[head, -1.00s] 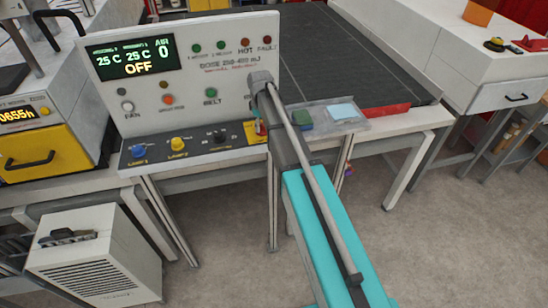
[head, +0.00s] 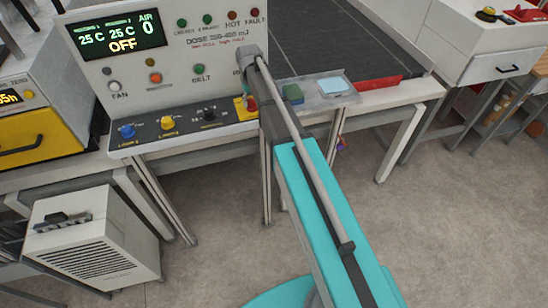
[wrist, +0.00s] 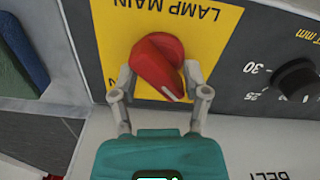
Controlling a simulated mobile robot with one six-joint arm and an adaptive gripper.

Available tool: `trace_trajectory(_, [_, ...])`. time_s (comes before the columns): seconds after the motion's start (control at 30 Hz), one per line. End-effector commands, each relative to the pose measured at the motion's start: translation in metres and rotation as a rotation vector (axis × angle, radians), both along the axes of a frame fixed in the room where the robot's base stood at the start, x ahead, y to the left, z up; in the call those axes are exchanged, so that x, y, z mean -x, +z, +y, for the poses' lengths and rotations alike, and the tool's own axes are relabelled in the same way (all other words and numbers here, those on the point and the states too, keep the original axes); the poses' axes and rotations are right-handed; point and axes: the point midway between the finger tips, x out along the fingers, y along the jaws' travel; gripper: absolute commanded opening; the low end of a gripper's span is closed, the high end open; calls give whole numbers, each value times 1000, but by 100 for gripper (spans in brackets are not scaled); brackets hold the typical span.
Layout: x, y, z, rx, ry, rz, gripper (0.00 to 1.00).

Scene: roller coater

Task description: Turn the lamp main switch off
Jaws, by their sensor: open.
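The lamp main switch is a red rotary knob (wrist: 157,62) on a yellow plate (wrist: 112,35) lettered LAMP MAIN, upside down in the wrist view. Its white pointer line points to the lower right there, and part of the plate's lettering is hidden. My gripper (wrist: 160,88) is open, with one grey finger on each side of the knob's near end. I cannot tell whether the fingers touch it. In the head view the red knob (head: 252,103) shows just left of my arm, which hides most of my gripper.
The black strip also carries a blue knob (head: 127,131), a yellow knob (head: 167,123) and a black knob (head: 209,115). The display (head: 118,33) reads OFF. A clear tray (head: 325,97) with a green block (head: 292,93) lies right of the panel. Open floor lies in front.

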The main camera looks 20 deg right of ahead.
Motion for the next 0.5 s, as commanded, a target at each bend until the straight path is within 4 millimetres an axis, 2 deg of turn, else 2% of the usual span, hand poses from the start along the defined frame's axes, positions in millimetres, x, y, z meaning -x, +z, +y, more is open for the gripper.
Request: trace_trajectory(0.5, [0, 0, 0, 0, -347, 0, 60])
